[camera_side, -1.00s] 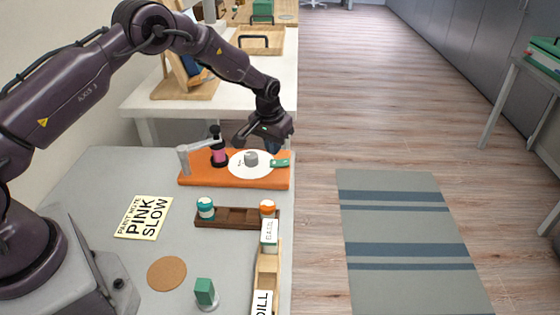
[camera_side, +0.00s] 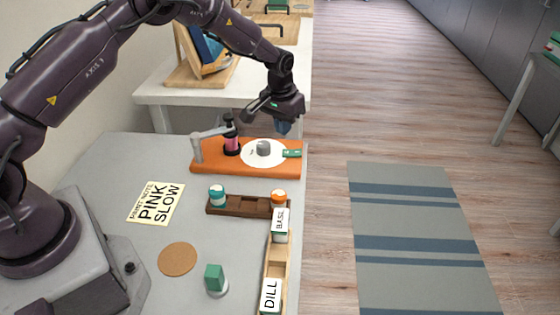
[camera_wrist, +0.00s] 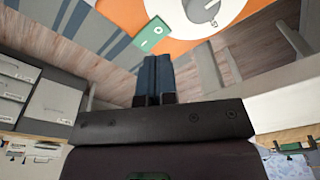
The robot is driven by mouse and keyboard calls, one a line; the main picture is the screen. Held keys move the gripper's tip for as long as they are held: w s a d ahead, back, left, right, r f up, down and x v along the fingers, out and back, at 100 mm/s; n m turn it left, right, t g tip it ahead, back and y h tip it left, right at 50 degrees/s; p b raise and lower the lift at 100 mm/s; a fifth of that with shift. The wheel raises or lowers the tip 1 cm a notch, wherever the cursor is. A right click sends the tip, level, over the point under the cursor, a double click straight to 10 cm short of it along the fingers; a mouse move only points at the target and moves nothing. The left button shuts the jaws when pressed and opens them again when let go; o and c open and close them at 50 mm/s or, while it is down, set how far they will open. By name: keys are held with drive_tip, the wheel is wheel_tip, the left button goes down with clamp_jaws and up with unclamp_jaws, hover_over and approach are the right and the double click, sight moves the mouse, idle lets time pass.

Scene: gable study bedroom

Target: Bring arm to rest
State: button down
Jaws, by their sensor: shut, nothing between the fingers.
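My gripper (camera_side: 284,130) is shut with nothing in it. Its dark blue fingers show pressed together in the wrist view (camera_wrist: 156,62). It hangs above and behind the orange board (camera_side: 205,168), near the back right corner of the grey table (camera_side: 120,155), apart from everything. The board carries a white disc (camera_side: 250,160) with a grey knob (camera_side: 263,148), a green tag (camera_side: 292,153), a pink and black post (camera_side: 232,145) and a grey lever (camera_side: 197,150). The disc and tag also show at the top of the wrist view.
A brown rack (camera_side: 235,208) holds teal- and orange-capped jars. A light wooden tray (camera_side: 268,262) holds BASIL and DILL labelled items. A note (camera_side: 156,203), a cork disc (camera_side: 177,259) and a green block (camera_side: 214,277) lie nearer.

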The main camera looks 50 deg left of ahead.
drive_tip(key=s+d+r+m+t, duration=0.1)
drive_tip(key=s+d+r+t, duration=0.1)
drive_tip(key=s+r, duration=1)
drive_tip(key=s+d+r+m+t, duration=0.1)
drive_tip(key=s+d+r, duration=0.3)
drive_tip(key=s+r, duration=0.9)
drive_tip(key=s+t, duration=0.1)
drive_tip(key=s, duration=0.7)
drive_tip(key=shift+s+d+r+m, duration=0.15)
drive_tip(key=shift+d+r+m, duration=0.15)
drive_tip(key=shift+m, duration=0.1)
